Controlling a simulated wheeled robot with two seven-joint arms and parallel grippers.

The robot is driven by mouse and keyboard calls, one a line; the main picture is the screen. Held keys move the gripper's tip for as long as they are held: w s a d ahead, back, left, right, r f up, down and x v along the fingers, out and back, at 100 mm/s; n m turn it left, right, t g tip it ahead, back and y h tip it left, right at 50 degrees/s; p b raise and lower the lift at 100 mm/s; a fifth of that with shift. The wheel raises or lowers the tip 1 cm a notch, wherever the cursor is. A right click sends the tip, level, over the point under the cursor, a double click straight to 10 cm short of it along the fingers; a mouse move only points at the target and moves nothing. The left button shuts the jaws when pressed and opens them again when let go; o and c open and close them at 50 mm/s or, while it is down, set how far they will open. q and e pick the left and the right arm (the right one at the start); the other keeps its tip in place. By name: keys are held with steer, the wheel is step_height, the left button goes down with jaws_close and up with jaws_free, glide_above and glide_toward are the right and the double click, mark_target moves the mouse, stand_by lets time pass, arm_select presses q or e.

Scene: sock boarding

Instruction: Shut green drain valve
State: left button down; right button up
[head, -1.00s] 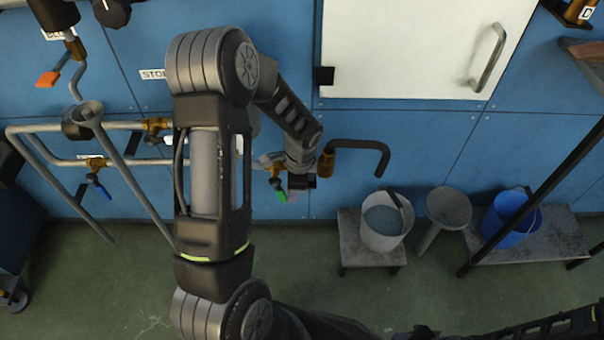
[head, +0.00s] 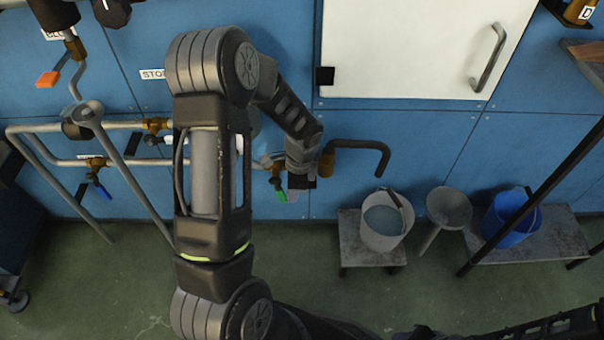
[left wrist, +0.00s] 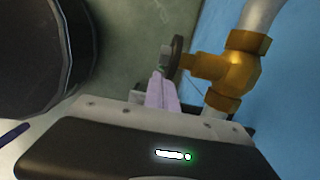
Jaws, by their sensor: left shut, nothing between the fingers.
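The green drain valve is a brass body on the pipe at the blue wall, with a green-tipped handle (head: 281,195) hanging down and slightly tilted in the head view. In the left wrist view its brass body (left wrist: 235,72) stands right of the fingers, and only a trace of green shows at the fingertips. My left gripper (head: 293,194) is just right of the green handle, very close to it. Its pale lilac fingers (left wrist: 160,88) are together with nothing between them. I cannot tell whether they touch the handle. My right gripper is not in view.
A blue-handled valve (head: 101,187) and an orange-handled one (head: 47,79) are further left. A dark bent pipe (head: 365,146) juts out right of my left gripper. A grey bucket (head: 383,238) stands on a low stand, beside a funnel (head: 449,207) and a blue bucket (head: 511,226).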

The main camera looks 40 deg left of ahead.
arm_select(q)
step_height(320, 180, up, 8)
steer(key=p, duration=0.2)
steer(key=shift+w+d+f, duration=0.15)
steer(key=shift+w+d, duration=0.15)
steer(key=shift+d, duration=0.05)
stand_by(0.6)
